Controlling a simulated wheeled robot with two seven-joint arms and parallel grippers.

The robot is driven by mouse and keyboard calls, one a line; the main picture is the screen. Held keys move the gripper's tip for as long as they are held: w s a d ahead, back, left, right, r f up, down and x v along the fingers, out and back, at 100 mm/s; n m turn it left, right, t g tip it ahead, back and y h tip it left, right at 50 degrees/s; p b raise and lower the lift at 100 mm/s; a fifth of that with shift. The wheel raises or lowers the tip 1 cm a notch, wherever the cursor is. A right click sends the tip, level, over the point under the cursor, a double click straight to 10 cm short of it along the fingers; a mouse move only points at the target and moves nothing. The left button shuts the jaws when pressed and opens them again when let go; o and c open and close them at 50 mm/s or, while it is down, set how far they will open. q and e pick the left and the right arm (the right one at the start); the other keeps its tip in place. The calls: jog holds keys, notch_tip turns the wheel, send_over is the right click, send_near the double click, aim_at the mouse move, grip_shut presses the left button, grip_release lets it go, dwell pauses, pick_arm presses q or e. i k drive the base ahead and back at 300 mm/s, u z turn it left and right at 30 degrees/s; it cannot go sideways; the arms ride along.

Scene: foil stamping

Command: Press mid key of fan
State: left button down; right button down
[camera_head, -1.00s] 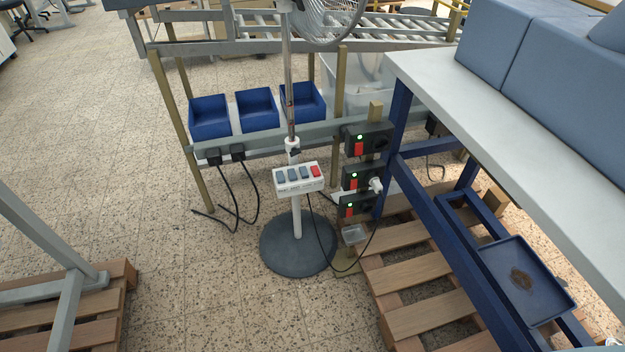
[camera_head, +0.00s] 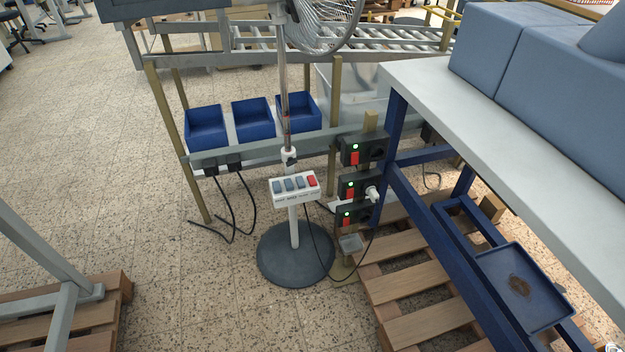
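The fan stands in the middle of the head view on a round dark base (camera_head: 296,256). Its white key box (camera_head: 294,189) sits low on the pole, with three grey-blue keys in a row and one red key (camera_head: 312,181) at the right end. The middle grey-blue key (camera_head: 289,184) shows from above; whether any key is pressed is too small to tell. The fan's wire cage (camera_head: 322,24) is partly cut off at the top. Neither of my grippers is clearly seen; a small pale bit shows at the bottom right corner.
Black socket boxes with red switches and green lights (camera_head: 361,151) stand right of the fan. A cable runs from the fan. A worktable (camera_head: 425,88) and wooden pallet (camera_head: 405,286) fill the right; another pallet (camera_head: 96,322) lies at left. Floor before the fan is clear.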

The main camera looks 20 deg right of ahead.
aim_at(288, 182)
jog(key=u, duration=0.6)
jog(key=k, duration=0.65)
jog(key=u, duration=0.85)
jog(key=i, duration=0.75)
jog(key=z, duration=0.6)
jog(key=i, duration=0.8)
jog(key=z, duration=0.85)
